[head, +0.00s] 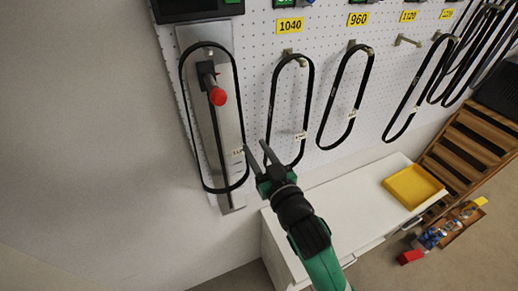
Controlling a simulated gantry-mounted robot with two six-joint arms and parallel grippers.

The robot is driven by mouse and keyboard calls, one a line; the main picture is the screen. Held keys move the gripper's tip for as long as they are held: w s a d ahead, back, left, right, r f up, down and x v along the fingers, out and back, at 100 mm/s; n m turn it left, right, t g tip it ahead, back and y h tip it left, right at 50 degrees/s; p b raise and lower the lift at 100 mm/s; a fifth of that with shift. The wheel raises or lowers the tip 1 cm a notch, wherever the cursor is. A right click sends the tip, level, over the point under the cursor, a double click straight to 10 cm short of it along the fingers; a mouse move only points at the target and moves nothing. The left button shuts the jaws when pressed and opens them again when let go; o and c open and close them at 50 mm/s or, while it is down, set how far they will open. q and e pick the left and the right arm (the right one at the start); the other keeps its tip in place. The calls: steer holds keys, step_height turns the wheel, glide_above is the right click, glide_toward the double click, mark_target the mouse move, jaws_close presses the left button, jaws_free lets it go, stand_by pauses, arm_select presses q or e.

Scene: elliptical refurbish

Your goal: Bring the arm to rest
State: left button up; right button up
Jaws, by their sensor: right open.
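My right arm is green and black and comes in from the bottom of the head view. My right gripper (257,153) has two dark fingers, apart and with nothing between them. It is in front of the white pegboard, near the lower end of the belt on the peg labelled 1040. My left gripper is not in view.
A black belt loops around a metal plate (229,130) with a red-knobbed lever (217,96). Other belts hang on the pegboard (262,55); one peg (408,40) is bare. Below are a white cabinet (350,195), a yellow tray (412,187) and a wooden slatted rack (470,140).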

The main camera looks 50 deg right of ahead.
steer(key=shift+s+a, duration=0.2)
steer(key=shift+s, duration=0.35)
steer(key=a+r+n+t+y, duration=0.1)
steer(key=a+r+t+y, duration=0.2)
steer(key=r, duration=0.8)
steer(key=a+r+n+t+y, duration=0.1)
steer(key=a+r+t, duration=0.35)
steer(key=r, duration=0.65)
steer(key=s+a+r+n+t+y, duration=0.1)
steer(key=s+a+r+y, duration=0.1)
steer(key=s+r, duration=0.2)
steer(key=s+a+r+n+t+y, duration=0.2)
steer(key=s+a+r+y, duration=0.1)
steer(key=r, duration=0.6)
steer(key=shift+s+a+r+p, duration=0.3)
steer(key=shift+s+p, duration=0.1)
steer(key=shift+p, duration=0.05)
steer(key=shift+t, duration=0.25)
